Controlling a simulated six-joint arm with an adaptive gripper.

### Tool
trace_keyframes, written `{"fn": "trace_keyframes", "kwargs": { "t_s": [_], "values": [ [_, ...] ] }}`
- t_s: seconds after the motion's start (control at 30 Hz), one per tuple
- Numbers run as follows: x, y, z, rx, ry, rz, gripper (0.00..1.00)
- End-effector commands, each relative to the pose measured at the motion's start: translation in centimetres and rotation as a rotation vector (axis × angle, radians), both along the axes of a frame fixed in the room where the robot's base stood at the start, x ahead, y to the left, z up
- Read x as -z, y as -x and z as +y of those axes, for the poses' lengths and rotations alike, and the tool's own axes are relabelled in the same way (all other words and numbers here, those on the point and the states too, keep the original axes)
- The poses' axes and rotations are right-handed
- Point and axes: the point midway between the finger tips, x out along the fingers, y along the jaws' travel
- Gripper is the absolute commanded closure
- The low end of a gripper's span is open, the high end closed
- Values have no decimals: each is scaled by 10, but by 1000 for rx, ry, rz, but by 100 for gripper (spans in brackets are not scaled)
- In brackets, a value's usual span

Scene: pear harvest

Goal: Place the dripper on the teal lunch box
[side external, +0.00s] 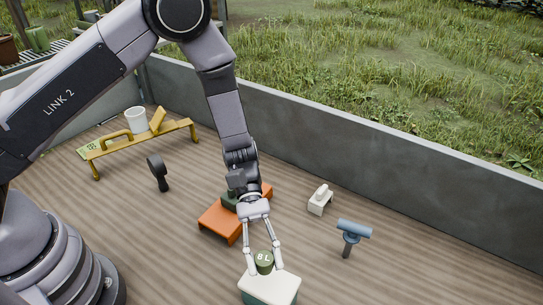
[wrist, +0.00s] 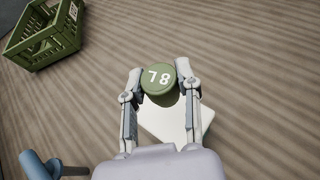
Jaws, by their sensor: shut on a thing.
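The dripper (side external: 264,260) is a small dark-green cylinder marked "8 L" on top. It also shows in the wrist view (wrist: 159,79). My gripper (side external: 265,268) is shut on it, one finger on each side, and the dripper looks upright. The teal lunch box (side external: 270,288), with a whitish lid and teal sides, stands at the bottom edge of the side view. The dripper appears over the lid's back part. In the wrist view the lid (wrist: 180,125) shows below and between the fingers (wrist: 161,76). I cannot tell whether the dripper touches the lid.
An orange stand (side external: 219,222) with a dark-green thing on it is behind my gripper. A blue T-shaped tool (side external: 354,231) and a small whitish block (side external: 320,200) stand right. A yellow bench (side external: 115,148) is far left. A green crate (wrist: 42,32) shows in the wrist view.

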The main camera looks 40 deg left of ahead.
Motion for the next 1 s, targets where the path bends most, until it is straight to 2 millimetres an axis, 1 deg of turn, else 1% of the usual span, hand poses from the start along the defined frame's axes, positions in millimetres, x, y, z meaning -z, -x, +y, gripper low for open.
{"fn": "trace_keyframes", "kwargs": {
  "t_s": [0.17,0.23,0.33,0.4,0.63,0.77,0.8,0.97,1.0],
  "values": [
    [14,-6,-8,1,-1,3,86],
    [26,-6,-7,0,-2,4,86],
    [38,-6,-7,-1,-3,3,86],
    [41,-6,-7,0,-1,1,86],
    [41,-6,-7,0,-1,1,86],
    [45,-6,-7,-1,-1,1,86],
    [45,-6,-7,0,-1,1,64],
    [44,-6,-7,0,-1,1,43],
    [44,-6,-7,0,-1,1,42]
  ]
}}
